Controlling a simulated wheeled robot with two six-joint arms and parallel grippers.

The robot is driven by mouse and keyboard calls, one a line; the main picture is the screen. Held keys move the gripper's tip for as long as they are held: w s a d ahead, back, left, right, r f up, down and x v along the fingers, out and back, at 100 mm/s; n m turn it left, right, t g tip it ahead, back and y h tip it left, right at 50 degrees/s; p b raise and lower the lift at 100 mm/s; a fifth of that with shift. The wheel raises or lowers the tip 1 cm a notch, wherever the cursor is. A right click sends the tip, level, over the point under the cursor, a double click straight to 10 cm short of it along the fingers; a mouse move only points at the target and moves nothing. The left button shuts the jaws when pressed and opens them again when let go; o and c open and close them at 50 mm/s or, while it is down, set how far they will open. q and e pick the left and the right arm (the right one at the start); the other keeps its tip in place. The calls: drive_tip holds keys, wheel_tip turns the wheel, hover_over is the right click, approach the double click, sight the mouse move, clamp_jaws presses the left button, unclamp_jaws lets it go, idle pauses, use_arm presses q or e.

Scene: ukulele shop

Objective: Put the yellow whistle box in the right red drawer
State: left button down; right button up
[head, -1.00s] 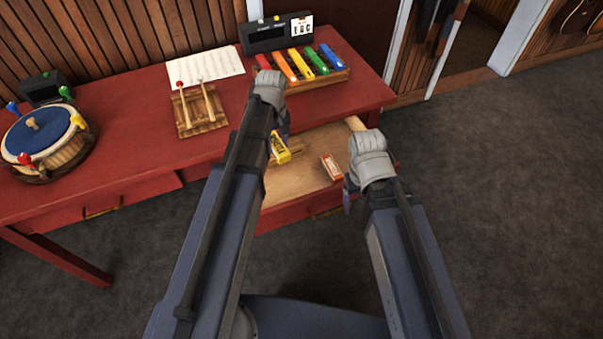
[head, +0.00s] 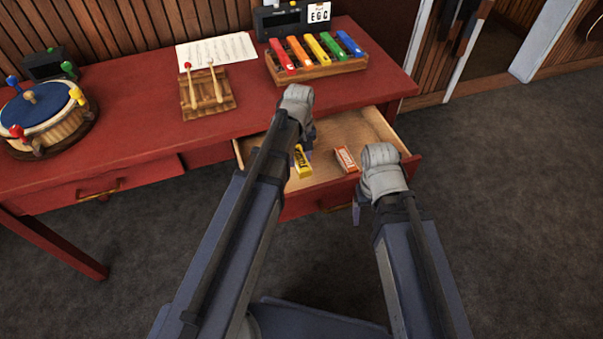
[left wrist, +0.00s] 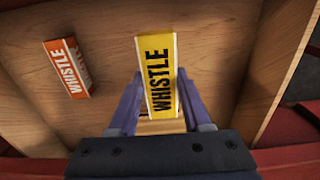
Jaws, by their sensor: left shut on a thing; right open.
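The yellow whistle box (head: 302,162) is held by my left gripper (head: 304,150) over the open right red drawer (head: 352,128). In the left wrist view the yellow box (left wrist: 157,75) sits between the two fingers of my left gripper (left wrist: 157,95), label facing the camera, with the drawer's wooden floor (left wrist: 110,110) behind it. I cannot tell whether the box touches the floor. My right gripper (head: 358,208) is open and empty at the drawer's front right, outside it; its fingers are partly hidden.
An orange whistle box (head: 345,159) lies in the drawer, also seen in the left wrist view (left wrist: 66,68). The red table (head: 140,120) carries a colourful xylophone (head: 318,58), a mallet stand (head: 206,92), a drum (head: 42,118) and sheet music (head: 216,51). The left drawer (head: 98,190) is closed.

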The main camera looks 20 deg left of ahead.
sight(300, 158)
use_arm(q)
drive_tip(key=shift+f+b, duration=2.5)
drive_tip(key=shift+f, duration=0.6)
drive_tip(key=shift+f, duration=0.1)
drive_tip(key=shift+f, duration=0.15)
drive_tip(key=shift+c, duration=1.7)
unclamp_jaws()
wheel_tip(300, 158, up, 13)
drive_tip(key=p, duration=1.2)
drive_tip(key=shift+f, duration=0.2)
drive_tip(key=s+d+m+y, duration=0.1)
drive_tip(key=s+d+m, duration=0.9)
drive_tip(key=s, duration=0.4)
drive_tip(key=shift+s+d+m, duration=0.25)
drive_tip(key=shift+d+m, duration=0.05)
